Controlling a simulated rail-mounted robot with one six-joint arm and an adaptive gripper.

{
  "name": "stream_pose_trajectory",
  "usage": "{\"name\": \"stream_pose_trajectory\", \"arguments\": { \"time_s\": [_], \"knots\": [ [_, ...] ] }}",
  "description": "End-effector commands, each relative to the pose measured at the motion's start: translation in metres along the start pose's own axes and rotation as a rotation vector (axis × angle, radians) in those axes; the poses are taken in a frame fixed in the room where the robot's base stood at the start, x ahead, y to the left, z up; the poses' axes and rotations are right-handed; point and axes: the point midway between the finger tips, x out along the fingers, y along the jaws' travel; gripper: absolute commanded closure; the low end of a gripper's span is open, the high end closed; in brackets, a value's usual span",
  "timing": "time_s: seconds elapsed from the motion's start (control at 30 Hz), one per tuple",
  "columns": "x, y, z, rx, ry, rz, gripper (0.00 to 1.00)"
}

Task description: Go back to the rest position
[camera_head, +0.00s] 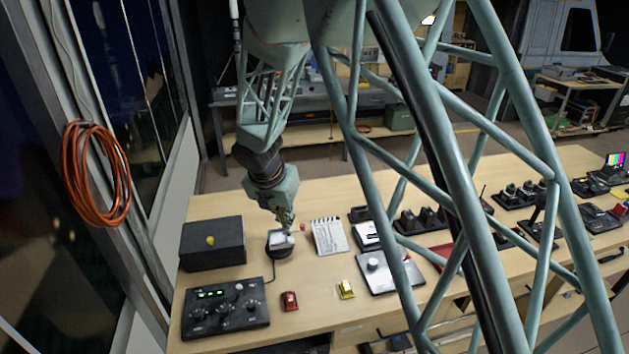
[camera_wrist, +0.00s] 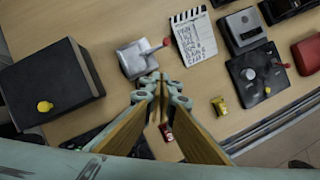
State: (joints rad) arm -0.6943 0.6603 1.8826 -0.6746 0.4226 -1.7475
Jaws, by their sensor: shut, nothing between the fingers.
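My gripper (camera_head: 287,222) hangs from my arm over the left part of the long wooden table, pointing down. In the wrist view my gripper (camera_wrist: 160,82) shows its fingertips close together with nothing held between them. Just past the fingertips stands a small grey lever box (camera_wrist: 138,60) with a red-tipped lever leaning to the right. In the head view the lever box (camera_head: 281,241) is right below my gripper and partly hidden by it. I cannot tell whether the fingertips touch it.
A black box with a yellow knob (camera_head: 212,256) stands left of my gripper. A clapper-like notepad (camera_head: 329,237) and several consoles lie to the right.

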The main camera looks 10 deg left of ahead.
Motion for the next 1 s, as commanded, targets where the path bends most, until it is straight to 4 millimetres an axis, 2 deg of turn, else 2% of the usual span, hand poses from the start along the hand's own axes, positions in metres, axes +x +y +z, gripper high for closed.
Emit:
{"name": "stream_pose_trajectory", "arguments": {
  "time_s": [0.17,0.37,0.73,1.0],
  "knots": [
    [-0.001,-0.002,0.001,0.013,0.0,0.0,1.0],
    [-0.013,-0.02,0.009,0.134,0.004,-0.002,1.0],
    [-0.054,-0.087,0.027,0.591,0.022,-0.008,1.0],
    [-0.086,-0.138,0.03,0.948,0.041,-0.013,1.0]
  ]
}}
